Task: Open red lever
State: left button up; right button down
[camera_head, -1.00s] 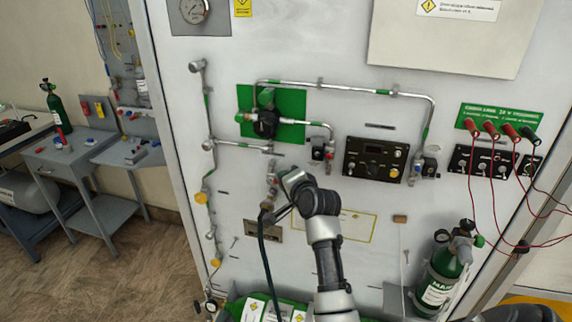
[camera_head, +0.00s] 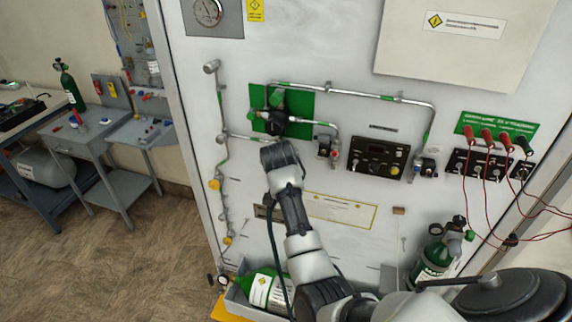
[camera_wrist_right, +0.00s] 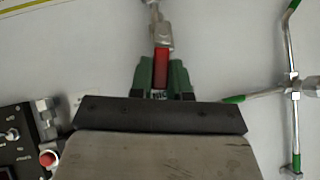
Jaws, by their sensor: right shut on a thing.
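The red lever (camera_wrist_right: 161,62) shows in the right wrist view, on a metal valve fitting (camera_wrist_right: 158,32) in front of the pale panel. My right gripper (camera_wrist_right: 163,84) has its green fingers on both sides of the lever and is shut on it. The fingers' lower ends are hidden behind the dark gripper body. In the head view my right wrist (camera_head: 280,158) is against the panel just below the green plate, and it hides the lever and the fingertips. My left gripper is not in view.
A thin pipe with green bands (camera_head: 330,88) runs above my wrist. A black control box (camera_head: 377,158) is to the right. A green cylinder (camera_head: 265,290) lies below in a grey tray, and another (camera_head: 436,258) stands at right with red cables (camera_head: 487,190) hanging near it.

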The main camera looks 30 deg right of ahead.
jog(key=shift+w+a+n+g+h, duration=0.5)
jog(key=shift+n+g+h, duration=0.25)
jog(key=shift+g, duration=0.25)
jog(key=c, duration=1.1)
grip_release()
jog(key=b+v, duration=0.3)
jog(key=v, duration=0.7)
jog(key=shift+s+a+r+b, duration=0.1)
jog(key=shift+a+r+b, duration=0.15)
jog(key=shift+b, duration=0.15)
